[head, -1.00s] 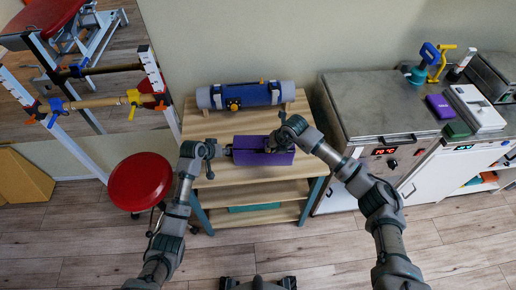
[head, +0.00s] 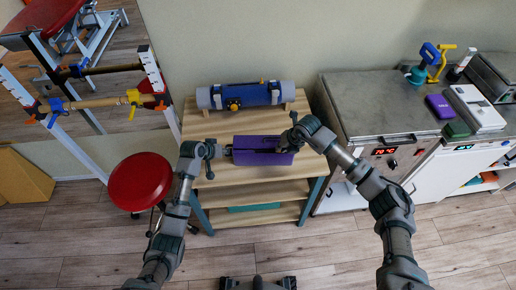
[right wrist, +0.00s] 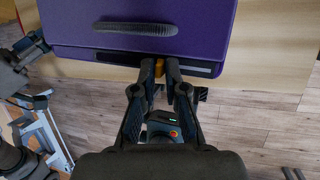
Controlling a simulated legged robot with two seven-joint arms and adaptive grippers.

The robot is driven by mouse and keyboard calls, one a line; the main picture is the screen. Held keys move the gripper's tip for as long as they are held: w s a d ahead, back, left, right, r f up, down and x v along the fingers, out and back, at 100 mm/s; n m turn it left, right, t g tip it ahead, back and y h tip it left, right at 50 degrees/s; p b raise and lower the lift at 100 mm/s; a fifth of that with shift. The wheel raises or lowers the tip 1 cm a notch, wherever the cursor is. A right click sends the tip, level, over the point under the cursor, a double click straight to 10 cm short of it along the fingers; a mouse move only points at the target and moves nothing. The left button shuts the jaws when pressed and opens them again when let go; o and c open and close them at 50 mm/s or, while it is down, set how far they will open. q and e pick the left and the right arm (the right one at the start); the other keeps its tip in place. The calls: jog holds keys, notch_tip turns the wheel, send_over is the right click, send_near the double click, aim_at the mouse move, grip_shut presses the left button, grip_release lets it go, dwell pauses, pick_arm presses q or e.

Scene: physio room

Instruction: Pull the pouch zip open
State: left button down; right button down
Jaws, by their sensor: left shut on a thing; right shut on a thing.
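The purple pouch (head: 257,142) lies on the top of a wooden shelf unit; it also shows in the right wrist view (right wrist: 205,38), with a dark ribbed handle (right wrist: 135,28) on top. A dark zip strip (right wrist: 118,60) runs along its near edge. My right gripper (right wrist: 166,70) is shut on a small orange zip pull (right wrist: 159,67), right of the strip's middle. In the head view my right gripper (head: 283,146) is over the pouch's right part. My left gripper (head: 225,151) is shut at the pouch's left end; what it grips there is too small to see.
A red stool (head: 140,181) stands at left, and a metal-topped cabinet (head: 375,105) at right.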

pick_arm(q)
jog(key=shift+s+a+f, duration=0.2)
jog(key=shift+a+f, duration=0.1)
jog(key=shift+f, duration=0.35)
pick_arm(e)
jog(key=shift+d+f, duration=0.1)
jog(key=shift+d, duration=1.8)
jog(key=c, duration=1.1)
grip_release()
pick_arm(q)
jog(key=shift+f, duration=0.1)
pick_arm(e)
jog(key=shift+w+a+r, duration=0.1)
jog(key=shift+r, duration=1.05)
jog(key=shift+w+a+r, duration=0.1)
jog(key=shift+r, duration=1.05)
pick_arm(q)
jog(key=shift+w+d, duration=0.1)
jog(key=shift+d, duration=0.15)
jog(key=shift+r, duration=0.2)
pick_arm(e)
jog(key=r, duration=0.3)
jog(key=shift+d+r, duration=0.2)
jog(key=shift+s, duration=0.1)
